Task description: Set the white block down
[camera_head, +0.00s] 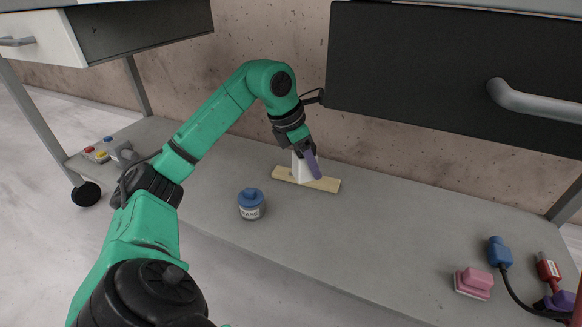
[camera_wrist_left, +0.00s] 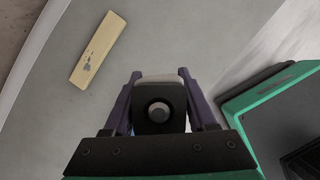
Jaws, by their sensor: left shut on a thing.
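My left gripper (camera_head: 308,160) is shut on the white block (camera_head: 300,167), one purple finger covering part of it. In the left wrist view the gripper (camera_wrist_left: 158,85) shows both purple fingers at the sides of the block, with its pale edge (camera_wrist_left: 160,77) between them. A light wooden plank (camera_head: 325,184) lies on the grey slab. In the head view the block overlaps the plank's middle; in the left wrist view the plank (camera_wrist_left: 100,46) lies apart, to the upper left. The gap below the block cannot be judged. My right gripper is not in view.
A blue-lidded jar (camera_head: 250,205) stands on the slab (camera_head: 350,245) left of the plank. A pink block (camera_head: 473,283), a blue plug (camera_head: 499,252) and a red item (camera_head: 547,268) are at the right. A dark drawer (camera_head: 430,75) overhangs the slab. The slab's middle is clear.

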